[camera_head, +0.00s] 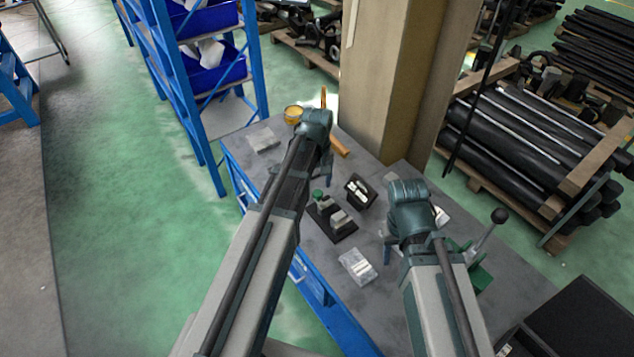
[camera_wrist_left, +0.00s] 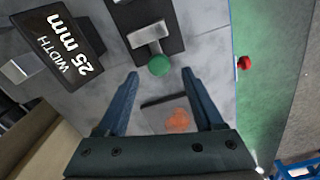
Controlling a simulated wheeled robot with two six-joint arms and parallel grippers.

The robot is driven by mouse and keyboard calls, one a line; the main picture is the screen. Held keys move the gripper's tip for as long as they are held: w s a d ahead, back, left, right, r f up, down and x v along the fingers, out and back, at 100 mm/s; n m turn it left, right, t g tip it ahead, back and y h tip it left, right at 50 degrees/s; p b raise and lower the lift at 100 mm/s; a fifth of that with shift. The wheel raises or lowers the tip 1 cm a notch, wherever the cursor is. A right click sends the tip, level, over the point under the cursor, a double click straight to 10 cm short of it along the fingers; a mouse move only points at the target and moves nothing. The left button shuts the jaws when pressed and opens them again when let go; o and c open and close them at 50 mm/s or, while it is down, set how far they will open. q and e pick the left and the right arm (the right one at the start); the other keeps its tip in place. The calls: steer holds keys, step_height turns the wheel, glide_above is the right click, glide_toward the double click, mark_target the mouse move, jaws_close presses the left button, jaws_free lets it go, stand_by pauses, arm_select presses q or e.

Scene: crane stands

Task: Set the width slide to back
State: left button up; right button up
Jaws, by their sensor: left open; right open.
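The width slide's dark base (camera_head: 345,234) lies on the grey table, with pale metal blocks and a green knob (camera_head: 317,195). In the left wrist view the green knob (camera_wrist_left: 159,65) sits at the near end of a pale metal piece (camera_wrist_left: 149,34) on the dark base. A black sign (camera_wrist_left: 66,45) beside it reads "WIDTH 25 mm"; the sign (camera_head: 358,191) also shows in the head view. My left gripper (camera_wrist_left: 160,74) is open, its fingertips either side of the knob in the picture; contact cannot be told. My right gripper (camera_head: 388,255) is open, right of the slide.
Pale plates (camera_head: 357,266) lie on the table (camera_head: 385,310). A yellow tin (camera_head: 293,113) and an orange handle (camera_head: 339,146) are at the far end. A ball-topped lever (camera_head: 499,215) stands right of my right gripper. A tan column (camera_head: 378,80) rises behind the table.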

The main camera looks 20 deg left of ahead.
mark_target(318, 193)
arm_select(q)
step_height(318, 193, up, 12)
steer(key=p, duration=1)
steer(key=shift+f, duration=0.25)
arm_select(e)
step_height(318, 193, up, 11)
steer(key=shift+r, duration=0.2)
arm_select(q)
steer(key=s+d+f+m+b, duration=0.1)
steer(key=s+d+f, duration=0.1)
steer(key=s+d+f+m+b, duration=0.2)
steer(key=s+d, duration=0.1)
steer(key=s+d+f+m+b, duration=0.2)
steer(key=s+d, duration=0.1)
steer(key=shift+s+y, duration=0.25)
steer(key=shift+y, duration=0.05)
steer(key=s+d+f+m+b, duration=0.1)
steer(key=s+m, duration=0.1)
steer(key=s, duration=0.1)
steer(key=s+d+f+m+b, duration=0.1)
steer(key=s+d+m+b, duration=0.1)
steer(key=s+d+f+m+b, duration=0.1)
steer(key=s+d+f+m, duration=0.1)
steer(key=s, duration=0.1)
steer(key=shift+s+d+y, duration=0.15)
steer(key=shift+s+y, duration=0.15)
steer(key=shift+r, duration=0.1)
arm_select(e)
step_height(318, 193, down, 10)
